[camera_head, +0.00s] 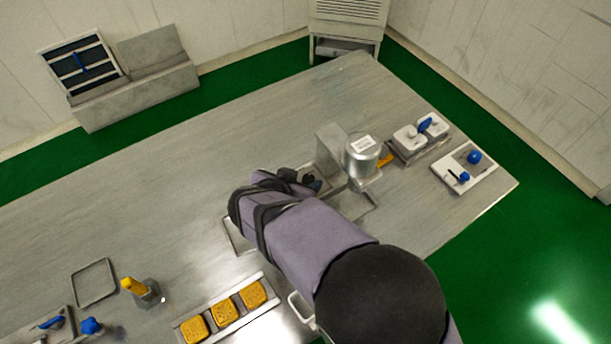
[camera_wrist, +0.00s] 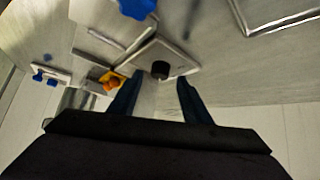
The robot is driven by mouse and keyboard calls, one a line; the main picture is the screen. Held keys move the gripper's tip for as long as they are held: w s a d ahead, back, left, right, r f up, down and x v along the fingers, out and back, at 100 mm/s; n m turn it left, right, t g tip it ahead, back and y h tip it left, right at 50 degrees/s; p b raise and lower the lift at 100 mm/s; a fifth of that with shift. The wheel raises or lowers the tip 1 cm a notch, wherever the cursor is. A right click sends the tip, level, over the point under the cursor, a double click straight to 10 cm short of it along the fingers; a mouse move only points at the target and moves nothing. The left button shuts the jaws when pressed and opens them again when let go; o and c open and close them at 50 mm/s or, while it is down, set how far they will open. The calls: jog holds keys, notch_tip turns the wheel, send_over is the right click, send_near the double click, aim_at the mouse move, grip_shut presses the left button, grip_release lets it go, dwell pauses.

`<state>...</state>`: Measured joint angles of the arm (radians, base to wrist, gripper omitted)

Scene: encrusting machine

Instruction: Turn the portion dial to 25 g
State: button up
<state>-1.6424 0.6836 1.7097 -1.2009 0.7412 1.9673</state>
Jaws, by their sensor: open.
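My gripper (camera_head: 308,182) is beside the machine with the silver hopper (camera_head: 362,155) in the head view. In the wrist view its two dark blue fingers (camera_wrist: 160,79) are apart, with nothing held between them. A round black knob (camera_wrist: 160,69) on a pale plate (camera_wrist: 178,54) shows in the gap between the fingertips; I cannot tell whether they touch it. A blue lobed knob (camera_wrist: 138,7) is at the top edge of the wrist view. No scale or gram marking is readable, so I cannot confirm which knob is the portion dial.
A white panel (camera_head: 481,179) with blue knobs lies at the table's right end, beside white-lidded containers (camera_head: 408,137). An orange part (camera_wrist: 111,80) sits near the left finger in the wrist view. A tray (camera_head: 222,317) of yellow squares is at the front.

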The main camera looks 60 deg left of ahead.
aim_at(308, 181)
jog(key=shift+p+x, duration=0.3)
jog(key=shift+x, duration=0.9)
jog(key=shift+f, duration=0.1)
jog(key=c, duration=1)
